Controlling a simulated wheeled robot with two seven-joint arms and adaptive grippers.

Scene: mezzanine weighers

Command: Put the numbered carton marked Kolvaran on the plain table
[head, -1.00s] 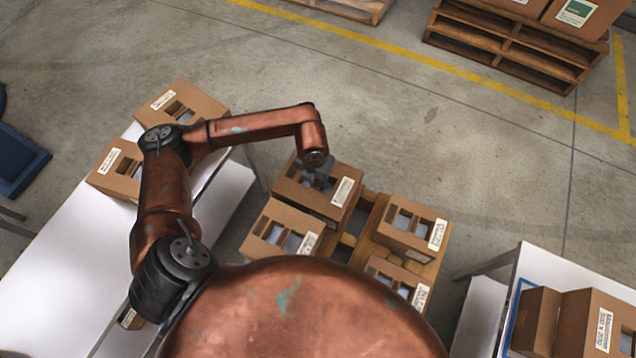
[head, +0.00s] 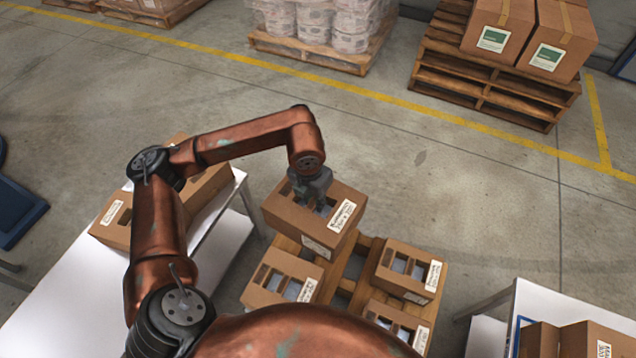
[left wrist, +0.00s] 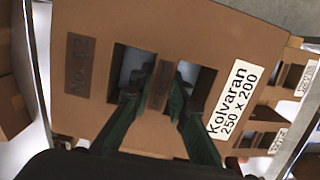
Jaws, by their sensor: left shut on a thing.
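The Kolvaran carton (head: 312,217) is brown, with two top openings and a white label. In the left wrist view the carton (left wrist: 105,70) reads "Kolvaran 250 x 200" and "No. 62". My left gripper (head: 312,188) is shut on the strip between its openings, and its fingers (left wrist: 162,88) reach into both. The carton is held above the wooden pallet (head: 347,284). A white table (head: 55,278) at left has a bare front part and cartons (head: 112,222) at its far end. Another white table (head: 548,302) at right bears a blue edging. My right gripper is out of view.
Several similar cartons stay on the pallet, including a near-left one (head: 271,289) and a right one (head: 407,270). Loaded pallets (head: 490,85) stand at the back beyond a yellow floor line. Open floor lies between.

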